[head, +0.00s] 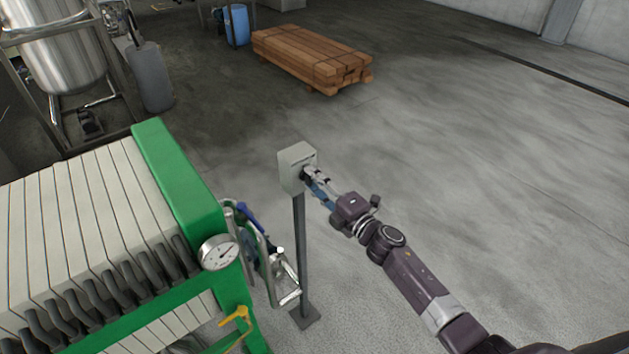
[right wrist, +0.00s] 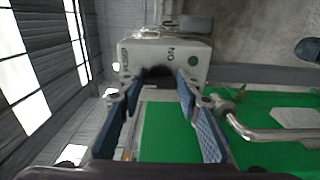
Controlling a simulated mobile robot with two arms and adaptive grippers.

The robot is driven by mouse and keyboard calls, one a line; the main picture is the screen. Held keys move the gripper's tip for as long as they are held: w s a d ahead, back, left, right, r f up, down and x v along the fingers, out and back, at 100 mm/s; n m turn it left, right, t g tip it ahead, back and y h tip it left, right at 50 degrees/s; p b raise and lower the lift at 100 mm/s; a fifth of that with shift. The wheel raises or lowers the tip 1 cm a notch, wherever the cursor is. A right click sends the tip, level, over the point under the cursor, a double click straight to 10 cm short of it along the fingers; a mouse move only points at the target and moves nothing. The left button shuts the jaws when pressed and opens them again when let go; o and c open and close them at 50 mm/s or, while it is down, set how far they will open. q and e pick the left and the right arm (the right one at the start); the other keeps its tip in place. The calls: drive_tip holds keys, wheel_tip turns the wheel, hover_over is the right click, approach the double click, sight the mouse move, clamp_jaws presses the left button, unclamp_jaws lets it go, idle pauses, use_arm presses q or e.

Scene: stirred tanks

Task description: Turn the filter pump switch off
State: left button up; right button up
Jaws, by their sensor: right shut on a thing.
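The filter pump switch is a grey box (head: 296,167) on top of a thin post in the head view. My right gripper (head: 312,179) reaches the box face from the lower right and is shut on the knob. Its blue-padded fingers (right wrist: 160,88) stand on either side of the knob. The knob's exact setting cannot be told. My left gripper is not in view.
A green filter press (head: 178,180) with pale plates, a gauge (head: 219,252) and pipes stands close left of the post (head: 301,250). A stack of timber (head: 311,57), a blue drum (head: 236,25) and a steel tank (head: 60,45) stand farther back. The floor at right is clear.

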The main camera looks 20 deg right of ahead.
drive_tip(key=shift+f, duration=0.1)
drive_tip(key=o, duration=1.2)
drive_tip(key=shift+c, duration=0.2)
drive_tip(key=v, duration=1.2)
